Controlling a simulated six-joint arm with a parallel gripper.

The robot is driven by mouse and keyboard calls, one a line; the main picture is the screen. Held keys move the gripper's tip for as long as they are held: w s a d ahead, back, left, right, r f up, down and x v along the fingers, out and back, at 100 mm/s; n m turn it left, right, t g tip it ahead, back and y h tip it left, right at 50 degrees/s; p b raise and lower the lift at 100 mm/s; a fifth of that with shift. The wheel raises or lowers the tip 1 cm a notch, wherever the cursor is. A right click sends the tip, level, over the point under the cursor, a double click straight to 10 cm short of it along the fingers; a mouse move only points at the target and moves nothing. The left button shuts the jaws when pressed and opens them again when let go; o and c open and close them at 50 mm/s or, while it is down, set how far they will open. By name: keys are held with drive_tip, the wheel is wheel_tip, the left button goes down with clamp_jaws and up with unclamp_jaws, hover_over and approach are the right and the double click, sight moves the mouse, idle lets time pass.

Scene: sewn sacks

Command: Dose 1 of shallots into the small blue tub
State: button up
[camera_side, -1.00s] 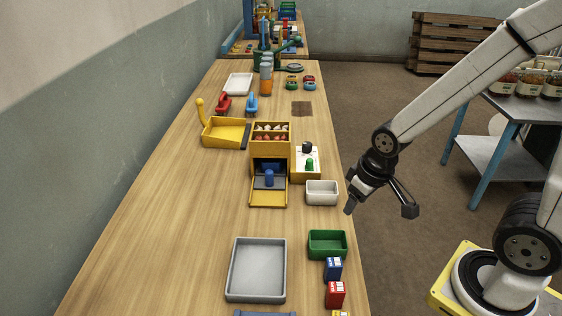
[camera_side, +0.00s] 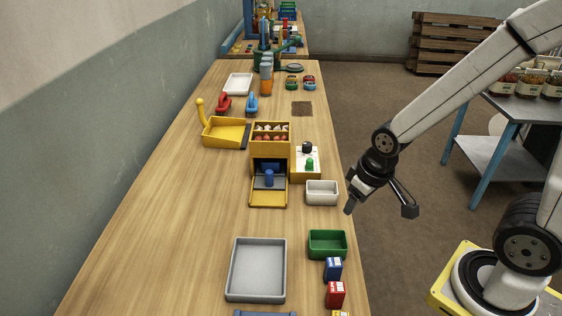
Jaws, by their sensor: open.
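A yellow dispenser (camera_side: 282,190) stands on the bench, with reddish and pale round items, which look like shallots (camera_side: 270,132), in its top hopper. A blue cylindrical piece (camera_side: 269,178) is in its open lower front. A white panel beside it carries a green knob (camera_side: 309,165) and a black knob (camera_side: 307,147). A blue edge (camera_side: 264,313) shows at the bottom of the picture; most of it is cut off, so I cannot tell if it is the small blue tub. My gripper (camera_side: 380,209) is open and empty, beyond the bench's right edge, right of the dispenser.
A white tub (camera_side: 322,199), a green tub (camera_side: 327,256) and a grey tray (camera_side: 233,292) are on the near bench, with blue and red boxes (camera_side: 335,295). A yellow scoop-like tray (camera_side: 222,140) lies behind left. The bench's left middle is clear.

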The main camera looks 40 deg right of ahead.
drive_tip(key=shift+o, duration=0.2)
drive_tip(key=shift+o, duration=1.3)
drive_tip(key=n+g, duration=0.2)
drive_tip(key=n, duration=0.4)
hover_over(307, 143)
drive_tip(key=shift+s+a, duration=0.4)
drive_tip(key=shift+a, duration=0.05)
drive_tip(key=shift+w+d+n+g, duration=0.25)
drive_tip(key=shift+d+n+g, duration=0.05)
drive_tip(key=shift+d+n, duration=0.15)
drive_tip(key=shift+f, duration=0.1)
drive_tip(key=shift+f, duration=3.85)
